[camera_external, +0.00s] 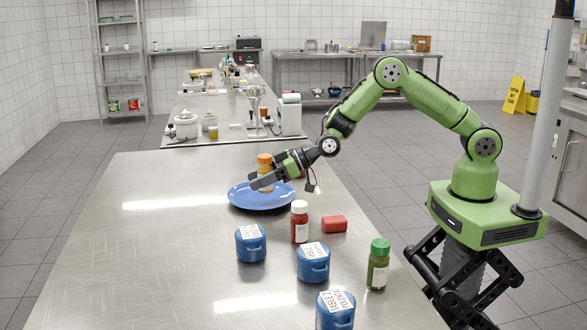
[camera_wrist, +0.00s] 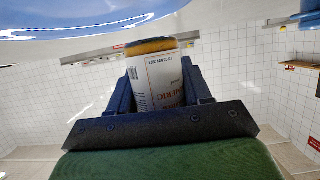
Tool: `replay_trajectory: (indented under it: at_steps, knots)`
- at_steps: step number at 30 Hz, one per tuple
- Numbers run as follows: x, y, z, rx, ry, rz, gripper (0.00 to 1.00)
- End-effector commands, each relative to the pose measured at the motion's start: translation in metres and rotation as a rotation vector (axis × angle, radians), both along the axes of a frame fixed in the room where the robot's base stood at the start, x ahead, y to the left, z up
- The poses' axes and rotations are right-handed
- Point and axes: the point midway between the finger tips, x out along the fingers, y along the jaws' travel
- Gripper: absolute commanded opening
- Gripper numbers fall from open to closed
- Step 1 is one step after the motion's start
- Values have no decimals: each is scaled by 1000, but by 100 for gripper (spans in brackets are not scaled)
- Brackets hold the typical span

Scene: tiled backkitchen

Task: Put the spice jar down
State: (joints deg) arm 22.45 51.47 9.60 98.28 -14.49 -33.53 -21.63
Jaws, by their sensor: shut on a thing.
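The spice jar (camera_external: 265,160) has an orange lid and a pale label. My gripper (camera_external: 268,180) is shut on it, over the blue plate (camera_external: 240,204) on the steel table. In the wrist view the jar (camera_wrist: 160,80) stands between the two dark fingers, its printed label facing the camera. The fingers hide part of the jar in the outside view, and I cannot tell whether the jar touches the plate.
Near the plate stand a red jar with a white lid (camera_external: 300,228), a red block (camera_external: 334,224), a green-lidded jar (camera_external: 378,270) and blue labelled tubs (camera_external: 251,248), (camera_external: 313,268), (camera_external: 335,314). The table's left side (camera_external: 150,250) is clear.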

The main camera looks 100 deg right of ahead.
Motion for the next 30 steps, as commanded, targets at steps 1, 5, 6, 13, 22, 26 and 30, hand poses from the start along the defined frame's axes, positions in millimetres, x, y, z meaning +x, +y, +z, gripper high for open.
replay_trajectory:
  at_steps: [1, 5, 6, 13, 22, 26, 30]
  knots:
    - [0, 0, -8, 1, 1, 0, 15]
    - [0, 0, -31, 1, 1, 0, 15]
    - [0, 0, -36, 1, 0, 0, 15]
    - [0, 0, -36, 0, -2, 0, 15]
    - [0, 0, -44, -1, -1, 0, 15]
    - [-1, 0, -47, -1, 2, 0, 15]
    - [-2, 0, -52, 0, 6, 1, 15]
